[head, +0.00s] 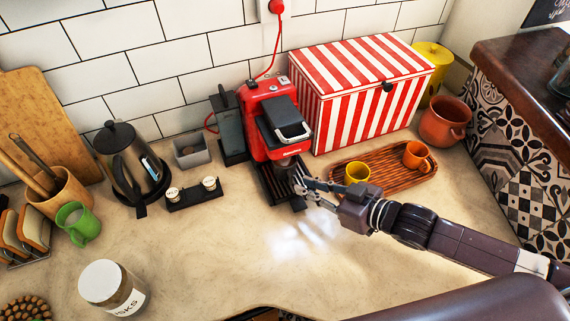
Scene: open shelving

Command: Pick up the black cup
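A small dark cup (287,170) stands under the spout of the red coffee machine (265,110), on its black drip tray. It is partly hidden by the machine and by my fingers, and its outline is hard to make out. My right gripper (301,184) reaches in from the right, with its fingertips at the cup's right side, over the tray's edge. At this size I cannot tell whether the fingers touch the cup or are closed on it. My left gripper is not in view.
A wooden tray (378,187) with a yellow cup (357,173) and an orange cup (417,156) lies just right of my gripper. A red-striped box (365,100) stands behind it. A kettle (125,165) and green mug (78,224) stand left.

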